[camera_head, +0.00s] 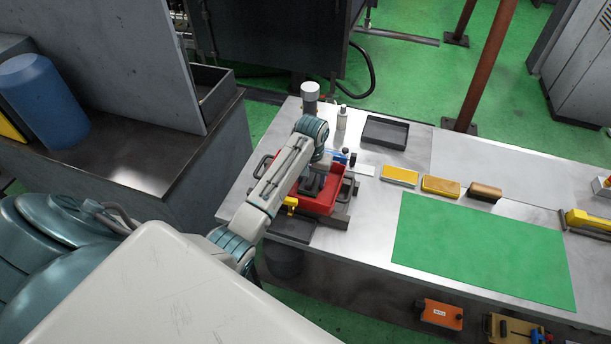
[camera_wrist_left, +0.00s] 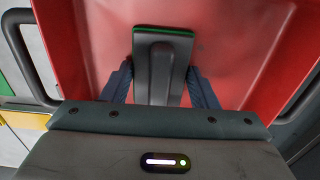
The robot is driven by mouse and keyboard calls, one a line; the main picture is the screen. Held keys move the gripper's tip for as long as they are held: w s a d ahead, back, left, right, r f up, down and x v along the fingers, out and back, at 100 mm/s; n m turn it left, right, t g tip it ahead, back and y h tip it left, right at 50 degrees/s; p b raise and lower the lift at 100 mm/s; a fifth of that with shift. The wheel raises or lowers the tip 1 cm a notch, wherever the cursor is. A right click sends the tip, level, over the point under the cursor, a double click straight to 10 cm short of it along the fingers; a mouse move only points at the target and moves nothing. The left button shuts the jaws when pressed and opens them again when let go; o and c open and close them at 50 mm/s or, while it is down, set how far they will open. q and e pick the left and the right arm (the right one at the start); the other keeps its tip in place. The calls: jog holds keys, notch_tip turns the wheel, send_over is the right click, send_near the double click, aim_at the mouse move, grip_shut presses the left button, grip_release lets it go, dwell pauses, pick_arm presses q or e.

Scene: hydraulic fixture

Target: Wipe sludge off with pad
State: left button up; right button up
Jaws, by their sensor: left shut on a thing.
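A red tray (camera_head: 320,201) sits in a dark fixture with black handles near the left end of the metal table. It fills most of the left wrist view (camera_wrist_left: 240,40). My left gripper (camera_head: 312,180) is down inside the tray. In the left wrist view its blue-grey fingers (camera_wrist_left: 163,88) are shut on the grey handle of a pad (camera_wrist_left: 163,45) with a green edge. The pad is over the tray's red floor; I cannot tell whether it touches. No clear patch of sludge shows. My right gripper is not in view.
A dark empty tray (camera_head: 385,133) and a small bottle (camera_head: 342,118) stand behind the fixture. Several yellow and brown blocks (camera_head: 440,187) lie to the right. A green mat (camera_head: 480,245) lies bare at the front. A grey panel (camera_head: 125,60) rises at the left.

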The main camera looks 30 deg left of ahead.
pick_arm(q)
jog(key=shift+s+a+f, duration=0.1)
jog(key=shift+s+a+f, duration=0.1)
jog(key=shift+s+a, duration=0.15)
jog(key=shift+a, duration=0.6)
jog(key=shift+s+a+f, duration=0.1)
jog(key=shift+s+a, duration=0.15)
jog(key=shift+a, duration=0.55)
jog(key=shift+w+a+r, duration=0.15)
jog(key=shift+w+r, duration=0.05)
jog(key=shift+r, duration=2.85)
notch_tip(320, 180, up, 3)
